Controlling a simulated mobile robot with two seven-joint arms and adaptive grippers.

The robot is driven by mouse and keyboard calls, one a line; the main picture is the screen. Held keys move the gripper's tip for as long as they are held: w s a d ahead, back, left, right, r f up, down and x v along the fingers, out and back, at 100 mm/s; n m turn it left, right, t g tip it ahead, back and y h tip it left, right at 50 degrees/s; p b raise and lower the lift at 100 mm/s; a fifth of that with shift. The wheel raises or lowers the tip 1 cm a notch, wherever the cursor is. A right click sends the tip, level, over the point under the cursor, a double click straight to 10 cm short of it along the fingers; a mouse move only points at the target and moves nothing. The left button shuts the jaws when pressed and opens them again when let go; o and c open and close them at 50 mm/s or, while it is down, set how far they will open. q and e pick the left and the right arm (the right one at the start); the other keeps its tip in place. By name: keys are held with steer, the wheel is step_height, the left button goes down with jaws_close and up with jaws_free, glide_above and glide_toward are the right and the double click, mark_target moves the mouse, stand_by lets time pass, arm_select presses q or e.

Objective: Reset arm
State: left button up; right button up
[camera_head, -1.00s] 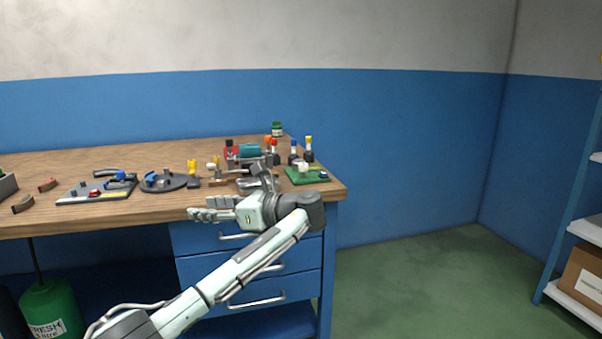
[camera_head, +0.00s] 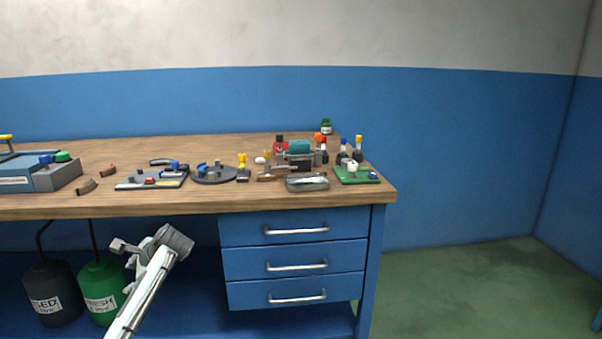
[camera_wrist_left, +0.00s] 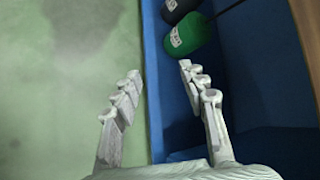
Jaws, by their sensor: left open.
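My left gripper (camera_head: 122,247) is in front of the workbench, below the level of its top, with the arm coming up from the bottom edge. Much of the gripper is hidden behind or beside my wrist in the head view. The left wrist view shows both fingers of the left gripper (camera_wrist_left: 158,78) spread apart with nothing between them. They point along the lower edge of the bench, towards the jugs. My right gripper is in neither view.
The workbench (camera_head: 200,206) holds several tools and parts. Blue drawers (camera_head: 295,248) are right of my arm. Beneath the bench stand a green jug (camera_head: 101,285) and a dark jug (camera_head: 52,290); the green one also shows in the wrist view (camera_wrist_left: 192,38). Green floor (camera_head: 460,285) is clear at right.

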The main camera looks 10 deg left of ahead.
arm_select(q)
steer(key=w+d+n+t+h, duration=0.6)
steer(key=w+d+n+t, duration=0.2)
steer(key=w+d+n, duration=0.4)
steer(key=s+d+f+m+g+h, duration=0.1)
steer(key=s+d+f+g, duration=0.15)
steer(key=s+f, duration=0.8)
steer(key=s+d+f+m+g, duration=0.1)
steer(key=s+d+f+m, duration=0.15)
steer(key=s+f, duration=0.75)
steer(key=s+d+f+g, duration=0.1)
steer(key=s+d+f, duration=0.1)
steer(key=s+f, duration=0.4)
steer(key=s+d+f+g+h, duration=0.1)
steer(key=s+f, duration=0.5)
steer(key=s, duration=0.6)
steer(key=s+d+f+g, duration=0.3)
steer(key=s+f, duration=0.3)
steer(key=s, duration=0.3)
steer(key=shift+s+f+n, duration=0.15)
steer(key=shift+n, duration=0.2)
steer(key=shift+c, duration=0.4)
